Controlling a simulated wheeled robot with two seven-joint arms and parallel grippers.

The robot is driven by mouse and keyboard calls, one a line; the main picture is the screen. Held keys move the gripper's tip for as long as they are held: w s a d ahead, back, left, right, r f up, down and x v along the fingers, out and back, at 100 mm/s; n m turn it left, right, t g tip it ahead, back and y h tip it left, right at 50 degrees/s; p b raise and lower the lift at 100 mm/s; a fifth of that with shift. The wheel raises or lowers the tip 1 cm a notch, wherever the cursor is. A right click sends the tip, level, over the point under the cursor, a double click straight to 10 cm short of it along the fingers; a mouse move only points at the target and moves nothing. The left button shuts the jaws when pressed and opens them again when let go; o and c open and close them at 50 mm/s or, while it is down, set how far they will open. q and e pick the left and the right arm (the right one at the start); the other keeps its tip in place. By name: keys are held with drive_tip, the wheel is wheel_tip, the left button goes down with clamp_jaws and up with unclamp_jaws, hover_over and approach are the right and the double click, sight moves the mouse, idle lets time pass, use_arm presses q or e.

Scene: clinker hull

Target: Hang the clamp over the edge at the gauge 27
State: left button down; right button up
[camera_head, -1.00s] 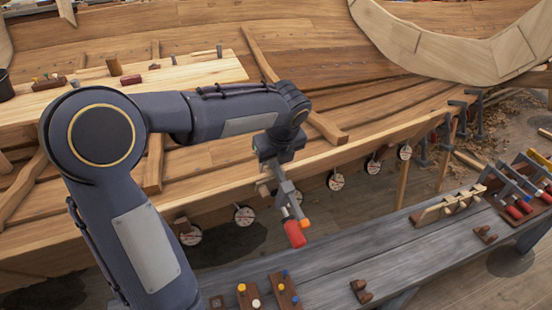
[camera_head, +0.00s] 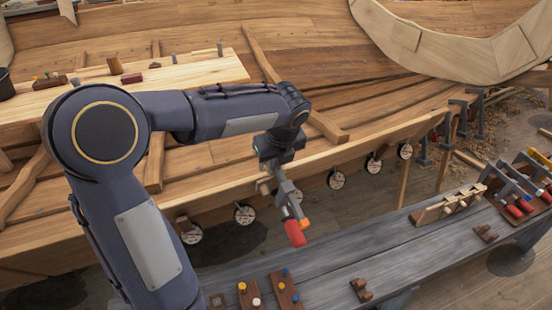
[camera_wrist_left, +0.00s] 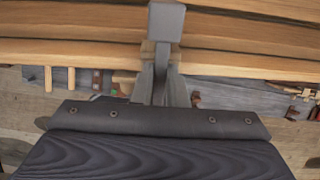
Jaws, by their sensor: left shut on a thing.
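My left gripper (camera_head: 272,168) is shut on a clamp with a grey metal bar (camera_head: 285,192), a red handle (camera_head: 295,234) and an orange tip. The clamp is at the hull's upper plank edge (camera_head: 345,149), its handle hanging down on the outer side. In the left wrist view, the clamp's grey head (camera_wrist_left: 166,22) stands against the planks (camera_wrist_left: 90,30). I cannot tell whether it touches the edge. My right gripper is out of view.
A grey bench (camera_head: 340,252) runs along the hull, with wooden blocks and coloured pegs on it. More red-handled clamps (camera_head: 516,190) lie in a rack at its right end. Other clamps (camera_head: 447,130) hang on the edge at the right. A plank (camera_head: 140,82) lies across the hull.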

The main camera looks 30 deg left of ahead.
use_arm(q)
drive_tip(key=shift+s+d, duration=0.1)
drive_tip(key=shift+d, duration=0.05)
drive_tip(key=c, duration=1.4)
unclamp_jaws()
drive_tip(key=shift+o, duration=0.2)
drive_tip(key=shift+f, duration=0.15)
drive_tip(key=v, duration=0.8)
